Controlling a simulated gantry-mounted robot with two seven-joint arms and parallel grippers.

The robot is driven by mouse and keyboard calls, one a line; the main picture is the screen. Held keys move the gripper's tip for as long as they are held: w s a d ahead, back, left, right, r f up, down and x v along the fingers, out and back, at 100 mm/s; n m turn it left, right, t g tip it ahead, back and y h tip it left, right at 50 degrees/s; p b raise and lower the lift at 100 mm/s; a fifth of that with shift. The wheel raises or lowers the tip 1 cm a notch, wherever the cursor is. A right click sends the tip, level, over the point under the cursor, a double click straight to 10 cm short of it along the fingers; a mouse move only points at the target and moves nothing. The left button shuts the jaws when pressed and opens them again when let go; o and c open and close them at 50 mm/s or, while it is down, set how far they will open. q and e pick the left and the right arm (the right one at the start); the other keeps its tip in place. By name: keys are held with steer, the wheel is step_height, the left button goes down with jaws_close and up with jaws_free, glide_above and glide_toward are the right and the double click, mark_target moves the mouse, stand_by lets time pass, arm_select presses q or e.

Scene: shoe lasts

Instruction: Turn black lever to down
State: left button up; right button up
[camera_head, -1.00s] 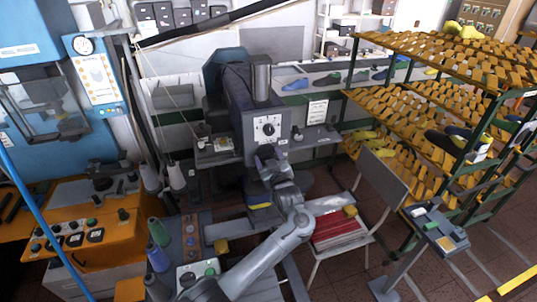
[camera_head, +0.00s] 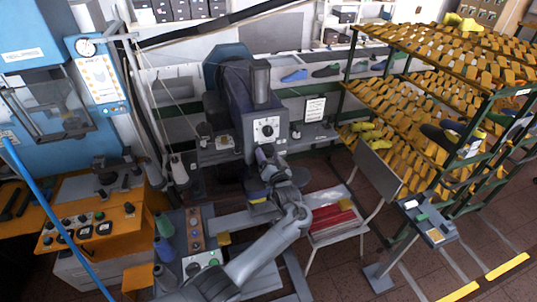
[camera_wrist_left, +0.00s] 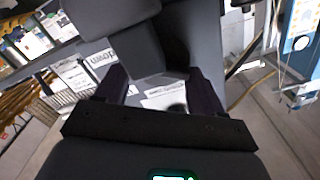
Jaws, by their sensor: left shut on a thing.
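My left arm comes up from the bottom of the head view to the dark grey machine (camera_head: 233,90). Its gripper (camera_head: 266,152) is at the machine's front, just below the white dial plate (camera_head: 266,128) with its dark knob. The black lever cannot be made out clearly in the head view, where my gripper covers that spot. My right gripper is not in view.
An orange control console (camera_head: 100,225) stands at left and a chair (camera_head: 378,170) at right. A rack (camera_head: 345,105) of shoe lasts fills the right side. Thread spools (camera_head: 164,226) stand near my forearm. Tiled floor is open at the lower right.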

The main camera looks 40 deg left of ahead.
arm_select(q)
steer(key=shift+m, duration=0.5)
steer(key=o, duration=1)
steer(key=shift+o, duration=0.2)
steer(key=shift+d, duration=0.1)
steer(key=shift+s+d, duration=0.2)
steer(key=b+v, duration=0.1)
steer(key=v, duration=0.9)
